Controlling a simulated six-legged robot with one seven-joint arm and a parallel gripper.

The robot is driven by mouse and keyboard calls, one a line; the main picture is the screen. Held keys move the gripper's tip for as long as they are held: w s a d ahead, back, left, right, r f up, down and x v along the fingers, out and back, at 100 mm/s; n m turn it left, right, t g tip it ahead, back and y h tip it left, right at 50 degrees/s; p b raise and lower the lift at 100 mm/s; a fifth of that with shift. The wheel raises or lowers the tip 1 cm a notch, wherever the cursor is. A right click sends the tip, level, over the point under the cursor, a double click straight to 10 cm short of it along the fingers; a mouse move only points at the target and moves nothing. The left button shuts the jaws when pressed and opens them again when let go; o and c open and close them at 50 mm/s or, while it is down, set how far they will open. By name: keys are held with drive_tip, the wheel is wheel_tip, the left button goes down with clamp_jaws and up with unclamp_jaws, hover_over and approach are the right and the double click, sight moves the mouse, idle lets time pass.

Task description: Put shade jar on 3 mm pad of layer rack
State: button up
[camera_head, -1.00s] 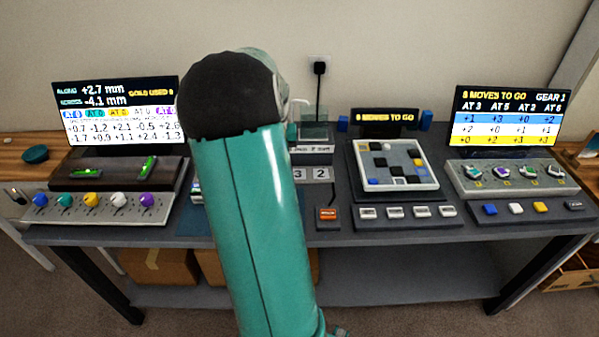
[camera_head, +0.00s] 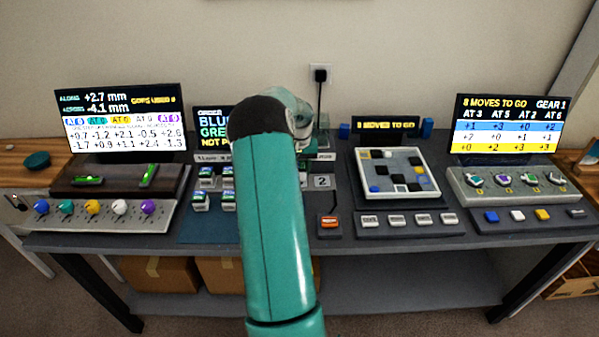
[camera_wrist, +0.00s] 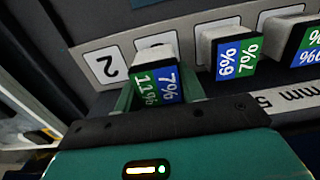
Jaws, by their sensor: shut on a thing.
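The shade jar (camera_wrist: 157,87) is a pale block with a green and blue label reading 11% and 7%. My gripper (camera_wrist: 152,96) is shut on it, with a green finger at either side. In the wrist view, the jar is in front of a plate with a white 2 tile (camera_wrist: 107,66), which appears upside down. In the head view my arm hides my fingers and the held jar. The layer rack is mostly hidden behind my arm there; a mm strip (camera_wrist: 285,97) shows in the wrist view. I cannot tell whether the jar touches a surface.
Other labelled jars (camera_wrist: 228,52) stand close beside the held one in the wrist view. More jars (camera_head: 200,201) stand left of my arm. An orange button (camera_head: 330,225) is to the right, with a tile board (camera_head: 430,192) beyond. Screens line the back.

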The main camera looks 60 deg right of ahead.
sight(300, 163)
drive_tip(key=shift+a+f, duration=0.1)
drive_tip(key=shift+f, duration=0.7)
drive_tip(key=shift+f, duration=0.1)
drive_tip(key=o, duration=1.1)
wheel_tip(300, 163, up, 12)
drive_tip(key=shift+r, duration=0.1)
